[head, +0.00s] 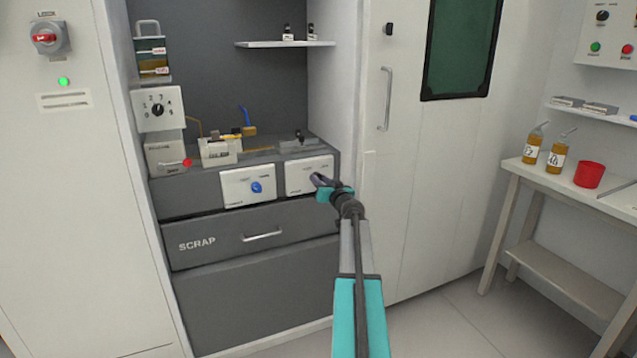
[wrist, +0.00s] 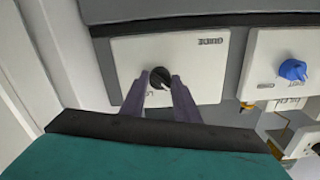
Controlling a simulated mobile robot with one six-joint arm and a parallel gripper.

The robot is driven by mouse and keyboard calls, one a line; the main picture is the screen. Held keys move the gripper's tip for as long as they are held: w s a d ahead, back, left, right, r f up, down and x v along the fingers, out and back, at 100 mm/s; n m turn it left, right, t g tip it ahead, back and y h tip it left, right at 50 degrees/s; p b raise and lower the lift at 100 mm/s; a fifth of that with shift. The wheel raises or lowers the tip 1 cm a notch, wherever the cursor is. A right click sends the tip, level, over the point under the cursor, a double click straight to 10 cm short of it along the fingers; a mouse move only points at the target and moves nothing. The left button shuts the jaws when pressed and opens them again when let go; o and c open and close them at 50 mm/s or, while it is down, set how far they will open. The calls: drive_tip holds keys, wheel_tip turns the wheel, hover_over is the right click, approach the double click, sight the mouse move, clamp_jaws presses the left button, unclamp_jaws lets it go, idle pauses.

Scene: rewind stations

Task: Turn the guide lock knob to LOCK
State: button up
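The guide lock knob (wrist: 160,77) is a small black round knob with a pale pointer mark, on a white panel (wrist: 205,80) lettered GUIDE. In the wrist view it shows between the tips of my gripper (wrist: 160,81), whose two dark fingers stand apart with a gap on each side of it. Part of a label by the knob is covered by the fingers. In the head view my gripper (head: 321,183) is in front of the guide panel (head: 298,181) and hides the knob. Contact with the knob cannot be told.
A second white panel (head: 237,185) with a blue knob (head: 256,187) is beside the guide panel. The SCRAP drawer (head: 220,242) with its handle lies below. A door with a long handle (head: 385,99) stands to the right. Small fixtures stand on the counter above.

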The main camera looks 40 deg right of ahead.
drive_tip(key=shift+c, duration=1)
drive_tip(key=shift+a+f, duration=0.1)
drive_tip(key=shift+a, duration=0.15)
drive_tip(key=shift+c, duration=0.2)
drive_tip(key=shift+d, duration=0.1)
